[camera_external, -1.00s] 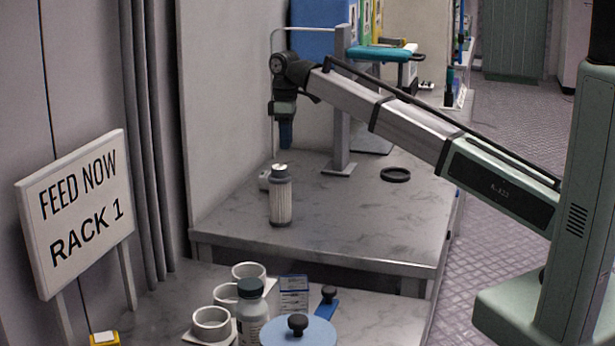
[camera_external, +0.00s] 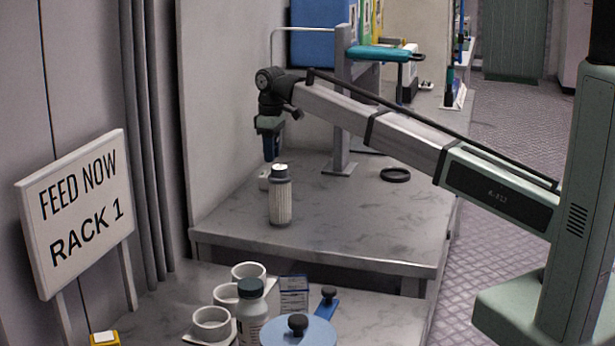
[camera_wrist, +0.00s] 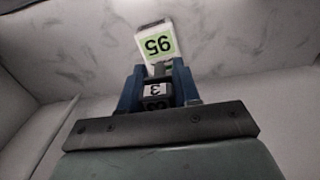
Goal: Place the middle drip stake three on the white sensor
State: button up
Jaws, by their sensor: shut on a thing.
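My gripper (camera_external: 271,150) points down above the back left of the grey table in the external view. In the wrist view its blue fingers (camera_wrist: 157,80) are shut on a dark stake piece (camera_wrist: 155,90) with a white label that reads 3. The white sensor (camera_wrist: 154,40), a white block with a pale green numbered face, lies just beyond the fingertips in the wrist view. In the external view the white sensor (camera_external: 264,178) is partly hidden behind a bottle. Whether the stake touches the sensor cannot be told.
A grey-capped bottle (camera_external: 280,200) stands close in front of the sensor. A metal post (camera_external: 341,130) and a black ring (camera_external: 395,174) are to the right. The middle of the grey table is clear.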

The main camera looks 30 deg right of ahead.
jog(key=shift+f, duration=1.8)
jog(key=shift+f, duration=0.2)
jog(key=o, duration=1)
notch_tip(320, 180, up, 12)
jog(key=shift+r, duration=0.2)
jog(key=shift+s, duration=0.1)
